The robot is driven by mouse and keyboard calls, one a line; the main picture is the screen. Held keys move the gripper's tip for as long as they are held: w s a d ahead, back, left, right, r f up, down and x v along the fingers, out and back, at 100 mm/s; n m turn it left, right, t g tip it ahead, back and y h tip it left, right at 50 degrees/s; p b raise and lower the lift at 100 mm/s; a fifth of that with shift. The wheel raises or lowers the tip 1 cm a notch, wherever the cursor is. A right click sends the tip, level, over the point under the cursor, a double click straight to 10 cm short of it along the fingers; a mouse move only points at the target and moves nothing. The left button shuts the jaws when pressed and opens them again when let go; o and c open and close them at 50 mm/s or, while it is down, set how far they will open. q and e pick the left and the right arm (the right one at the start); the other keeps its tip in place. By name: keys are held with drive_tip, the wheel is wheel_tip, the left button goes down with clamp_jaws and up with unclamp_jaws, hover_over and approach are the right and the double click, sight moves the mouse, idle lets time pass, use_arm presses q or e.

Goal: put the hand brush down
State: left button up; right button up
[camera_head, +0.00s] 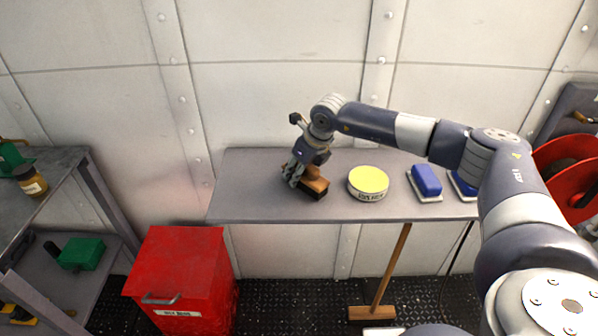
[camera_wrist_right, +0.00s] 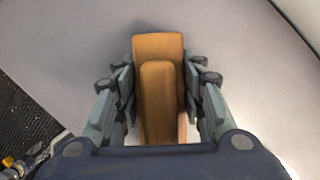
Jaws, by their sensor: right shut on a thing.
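The hand brush (camera_head: 315,186) has an orange-brown wooden body with dark bristles below. It is at the left part of the grey table (camera_head: 243,206), bristles down, at or just above the top; I cannot tell if it touches. My right gripper (camera_head: 294,178) is shut on the hand brush from above. In the right wrist view the brush's wooden body (camera_wrist_right: 158,48) lies between the two fingers of the right gripper (camera_wrist_right: 160,88), with a raised grip along its middle. My left gripper is not in view.
A round tin with a yellow top (camera_head: 368,181) stands just right of the brush. Blue-backed blocks (camera_head: 427,180) lie further right. A red bin (camera_head: 180,272) stands below the table's left end. A wooden broom (camera_head: 392,268) leans at the front edge. The table's left end is clear.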

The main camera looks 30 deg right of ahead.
drive_tip(key=o, duration=1)
drive_tip(key=shift+r+p, duration=0.2)
drive_tip(key=shift+p, duration=0.1)
drive_tip(key=b+v, duration=0.1)
drive_tip(key=v, duration=1)
drive_tip(key=shift+s+r, duration=0.2)
drive_tip(key=shift+r, duration=0.2)
drive_tip(key=shift+a, duration=0.1)
